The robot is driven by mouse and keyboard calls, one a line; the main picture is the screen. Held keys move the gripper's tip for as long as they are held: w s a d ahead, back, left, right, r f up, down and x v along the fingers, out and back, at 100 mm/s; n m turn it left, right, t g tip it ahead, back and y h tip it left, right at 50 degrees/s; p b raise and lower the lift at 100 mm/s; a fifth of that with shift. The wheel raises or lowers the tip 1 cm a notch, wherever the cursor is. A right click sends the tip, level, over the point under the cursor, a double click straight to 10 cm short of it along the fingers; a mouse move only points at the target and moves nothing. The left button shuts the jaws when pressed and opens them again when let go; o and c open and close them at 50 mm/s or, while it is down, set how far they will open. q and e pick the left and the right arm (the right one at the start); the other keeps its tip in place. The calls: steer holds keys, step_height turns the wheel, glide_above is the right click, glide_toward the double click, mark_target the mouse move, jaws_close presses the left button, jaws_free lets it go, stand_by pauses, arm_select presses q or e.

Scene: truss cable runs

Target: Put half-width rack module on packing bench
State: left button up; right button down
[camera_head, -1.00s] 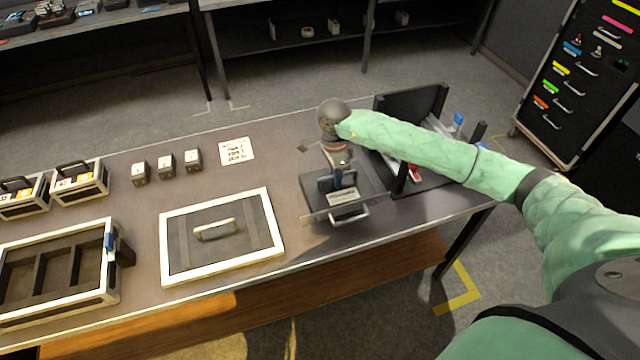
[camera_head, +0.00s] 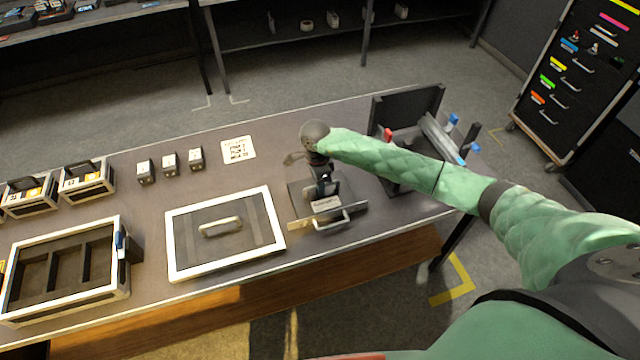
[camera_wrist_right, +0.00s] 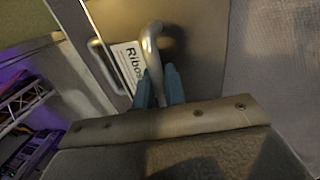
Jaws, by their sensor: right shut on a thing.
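The half-width rack module (camera_head: 352,206) is a dark flat box with a pale front plate, a white label and a metal handle. It is at the packing bench's (camera_head: 370,232) front edge, right of the framed lid; whether it touches the bench top is unclear. My right gripper (camera_head: 325,186) is above the module and shut on it. In the right wrist view, the blue-grey fingers (camera_wrist_right: 158,86) are close together at a bent metal handle (camera_wrist_right: 152,45), beside a label (camera_wrist_right: 128,66) reading "Ribos...". My left gripper is not in view.
A white-framed lid (camera_head: 181,245) lies left of the module. A printed card (camera_head: 238,150) lies behind.

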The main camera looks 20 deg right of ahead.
steer(key=shift+f, duration=0.1)
stand_by(0.4)
steer(key=c, duration=1.5)
jaws_free()
steer(key=shift+o, duration=0.2)
